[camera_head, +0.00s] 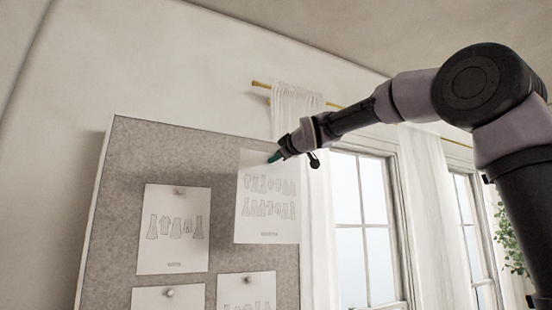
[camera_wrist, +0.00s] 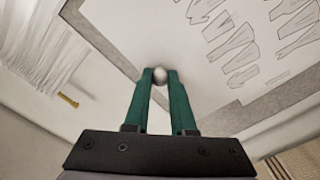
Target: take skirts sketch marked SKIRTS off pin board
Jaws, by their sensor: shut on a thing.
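A white sheet with two rows of garment drawings (camera_head: 267,222) hangs at the upper right of the grey pin board (camera_head: 222,200); its small label is too blurred to read. The same sheet shows at the upper right of the wrist view (camera_wrist: 215,75). My gripper (camera_head: 274,157) is at the sheet's top edge. In the wrist view its green fingers (camera_wrist: 160,80) are shut on a round, pale pin head (camera_wrist: 160,75). Whether the pin is still in the board cannot be told.
Another sketch sheet (camera_head: 174,255) hangs to the left with its own pin (camera_head: 179,191). Two more sheets, lower left (camera_head: 165,301) and lower right (camera_head: 240,292), are partly cut off. A white curtain (camera_head: 315,220) and window (camera_head: 362,235) stand right of the board.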

